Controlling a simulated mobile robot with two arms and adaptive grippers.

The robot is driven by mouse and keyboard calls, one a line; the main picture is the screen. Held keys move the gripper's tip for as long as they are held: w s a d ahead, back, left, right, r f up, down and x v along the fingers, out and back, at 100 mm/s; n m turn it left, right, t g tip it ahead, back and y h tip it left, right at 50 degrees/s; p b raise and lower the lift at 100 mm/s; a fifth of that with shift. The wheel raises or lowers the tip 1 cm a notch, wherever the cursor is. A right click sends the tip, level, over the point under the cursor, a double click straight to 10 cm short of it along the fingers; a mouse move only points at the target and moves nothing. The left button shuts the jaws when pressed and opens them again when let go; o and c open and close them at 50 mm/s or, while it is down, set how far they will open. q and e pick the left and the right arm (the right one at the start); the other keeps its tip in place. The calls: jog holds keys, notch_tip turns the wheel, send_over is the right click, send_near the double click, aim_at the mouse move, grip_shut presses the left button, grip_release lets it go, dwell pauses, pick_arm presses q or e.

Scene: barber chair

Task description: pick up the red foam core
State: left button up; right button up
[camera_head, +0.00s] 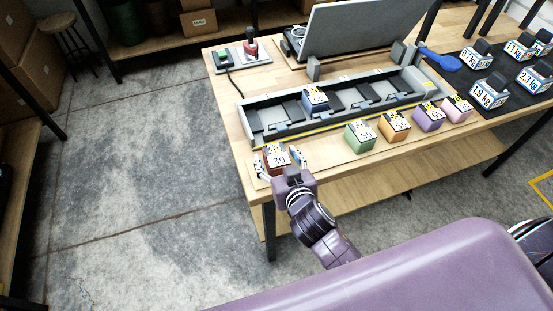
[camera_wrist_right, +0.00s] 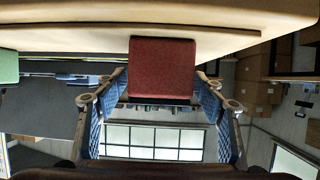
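The red foam core (camera_head: 276,157), a small block marked 30, sits at the near left corner of the wooden table. My right gripper (camera_head: 281,163) is at the table edge with its fingers spread on either side of the block. In the right wrist view the red block (camera_wrist_right: 162,68) stands between the blue-padded fingertips of the gripper (camera_wrist_right: 161,82), with narrow gaps at its sides. The block still rests on the table. My left gripper is not in view.
Green (camera_head: 360,136), orange (camera_head: 394,125), purple (camera_head: 428,117) and pink (camera_head: 456,108) blocks stand to the right. A grey slotted tray (camera_head: 262,137) lies behind, with a blue block (camera_head: 315,98) in it. The floor at left is clear.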

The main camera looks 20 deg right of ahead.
jog(key=c, duration=1)
jog(key=shift+c, duration=0.8)
jog(key=shift+r, duration=0.1)
